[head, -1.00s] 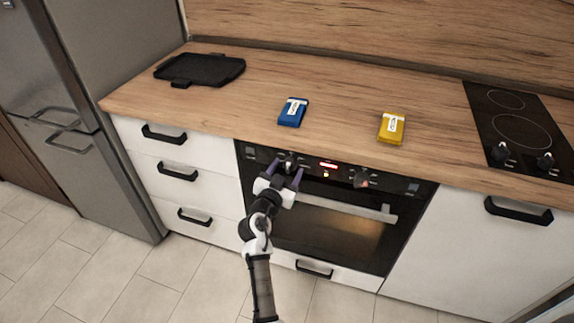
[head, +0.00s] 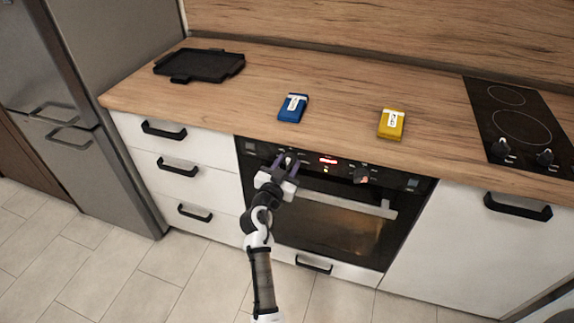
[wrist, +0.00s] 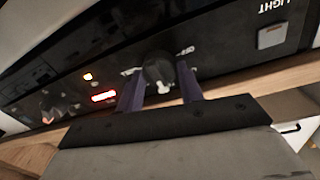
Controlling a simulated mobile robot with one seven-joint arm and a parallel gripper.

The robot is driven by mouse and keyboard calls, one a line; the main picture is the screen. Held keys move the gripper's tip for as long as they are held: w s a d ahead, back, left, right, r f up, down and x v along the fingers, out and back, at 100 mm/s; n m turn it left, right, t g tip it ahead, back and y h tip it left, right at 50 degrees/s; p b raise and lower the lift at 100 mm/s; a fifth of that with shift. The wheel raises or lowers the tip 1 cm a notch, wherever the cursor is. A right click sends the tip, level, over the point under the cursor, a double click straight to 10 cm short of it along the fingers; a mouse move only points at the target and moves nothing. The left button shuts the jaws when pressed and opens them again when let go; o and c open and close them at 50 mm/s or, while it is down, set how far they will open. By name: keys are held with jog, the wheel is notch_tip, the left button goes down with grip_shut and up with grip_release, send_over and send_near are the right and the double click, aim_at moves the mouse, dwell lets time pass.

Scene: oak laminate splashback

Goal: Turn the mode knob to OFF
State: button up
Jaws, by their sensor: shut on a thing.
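The oven's black control panel (head: 318,168) is below the counter front. Its left knob, which I take as the mode knob (wrist: 158,68), is black, with a white mark low on its face in the wrist view. Lettering that looks like OFF is just above and right of it there. My gripper (head: 286,160) is at this knob, left of the lit red display (head: 328,160). In the wrist view its purple fingers (wrist: 160,84) are on either side of the knob, shut on it. In the head view the fingers mostly hide the knob.
A second knob (head: 361,175) is right of the display. A LIGHT button (wrist: 271,37) shows in the wrist view. The oven handle (head: 345,205) crosses below the panel. A blue box (head: 292,108), yellow box (head: 391,124) and black tray (head: 200,65) are on the counter.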

jog(key=n+b, duration=0.2)
jog(key=n, duration=0.2)
jog(key=shift+f, duration=0.1)
jog(key=n, duration=0.5)
jog(key=shift+a+n, duration=0.1)
jog(key=shift+n, duration=0.2)
jog(key=n+p, duration=0.1)
jog(key=n, duration=0.4)
jog(key=shift+n+t, duration=0.4)
jog(key=n+y+p, duration=0.1)
jog(key=n+p, duration=0.1)
jog(key=n, duration=0.2)
jog(key=shift+f+n, duration=0.1)
jog(key=shift+n, duration=0.3)
jog(key=o, duration=1)
